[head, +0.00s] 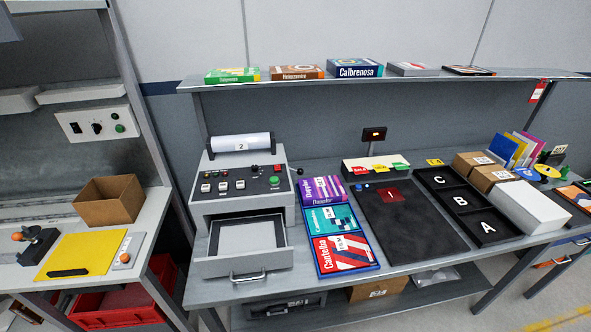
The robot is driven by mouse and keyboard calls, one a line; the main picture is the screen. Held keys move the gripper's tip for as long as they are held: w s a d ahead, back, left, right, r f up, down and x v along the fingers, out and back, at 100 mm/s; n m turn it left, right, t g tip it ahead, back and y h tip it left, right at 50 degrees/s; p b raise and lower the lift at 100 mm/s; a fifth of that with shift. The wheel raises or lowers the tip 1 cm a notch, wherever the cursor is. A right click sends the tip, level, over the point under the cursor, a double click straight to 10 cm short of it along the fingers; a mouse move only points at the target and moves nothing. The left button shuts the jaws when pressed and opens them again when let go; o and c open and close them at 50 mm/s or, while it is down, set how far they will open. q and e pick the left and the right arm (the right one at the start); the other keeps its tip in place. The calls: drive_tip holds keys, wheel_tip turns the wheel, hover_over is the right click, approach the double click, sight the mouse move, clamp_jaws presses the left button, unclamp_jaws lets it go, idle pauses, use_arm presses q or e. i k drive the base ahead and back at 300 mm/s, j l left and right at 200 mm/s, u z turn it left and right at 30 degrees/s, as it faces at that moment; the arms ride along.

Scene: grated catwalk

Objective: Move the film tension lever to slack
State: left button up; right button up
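A grey wrapping machine (240,185) stands on the bench left of centre, with a white film roll marked 2 (240,143) at its top back. A small lever with a dark round knob (300,171) sticks out at the machine's right side and looks like the film tension lever; its position markings are too small to read. The sloped panel (222,185) carries white switches, a red button and a green button. The machine's front drawer (247,247) is pulled open and looks empty. Neither of my grippers is in view.
Three boxed games (345,252) lie in a column right of the machine, beside a dark mat (410,230). A black tray lettered A, B, C (462,205) is further right. A shelf (420,77) with boxes runs above. A cardboard box (108,200) stands on the left bench.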

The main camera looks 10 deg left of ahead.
sight(300, 172)
drive_tip(key=i+l+u, duration=0.7)
drive_tip(key=l, duration=0.15)
drive_tip(key=k+j, duration=0.05)
drive_tip(key=k, duration=0.05)
